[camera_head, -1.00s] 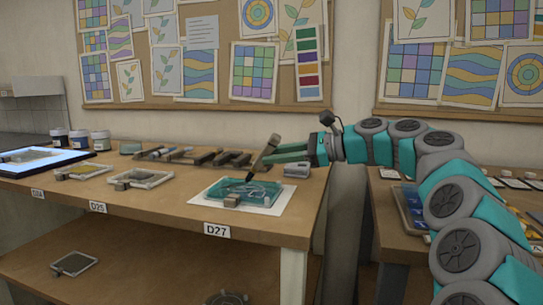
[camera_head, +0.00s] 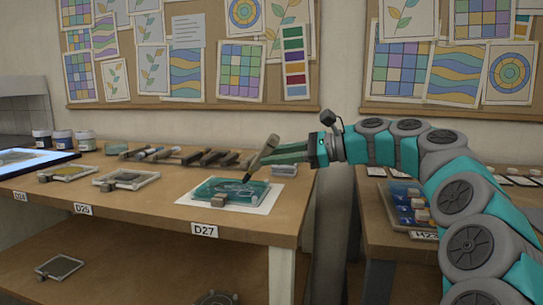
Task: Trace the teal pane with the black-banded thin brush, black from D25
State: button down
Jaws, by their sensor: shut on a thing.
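The teal pane (camera_head: 208,189) lies on a white sheet (camera_head: 264,207) above the D27 label. Pale looping lines show on it, and a small brownish block (camera_head: 218,201) sits at its front edge. My gripper (camera_head: 277,156) is shut on a brush (camera_head: 264,152) with a light brown handle. The brush is tilted, its dark tip (camera_head: 246,179) pointing down over the back right part of the pane. I cannot tell whether the tip touches the glass. The black band cannot be made out. A grey-framed tray (camera_head: 150,182) stands behind the D25 label (camera_head: 83,209).
A rack of brushes or tools (camera_head: 185,155) lies at the back of the table. A small grey block (camera_head: 285,170) stands right of the pane. Paint jars (camera_head: 62,140) and a lit panel (camera_head: 25,158) are at the left. Another table (camera_head: 378,215) is at the right.

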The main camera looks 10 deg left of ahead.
jog(key=shift+s+d, duration=0.8)
jog(key=shift+d, duration=0.3)
jog(key=shift+s, duration=0.15)
jog(key=shift+s+a, duration=0.1)
jog(key=shift+s, duration=0.4)
jog(key=shift+a, duration=0.1)
jog(key=shift+s+a+f, duration=0.1)
jog(key=shift+s+a, duration=0.2)
jog(key=shift+a, duration=0.4)
jog(key=shift+s+a, duration=0.25)
jog(key=shift+a, duration=0.45)
jog(key=shift+s+a, duration=0.2)
jog(key=shift+a, duration=0.3)
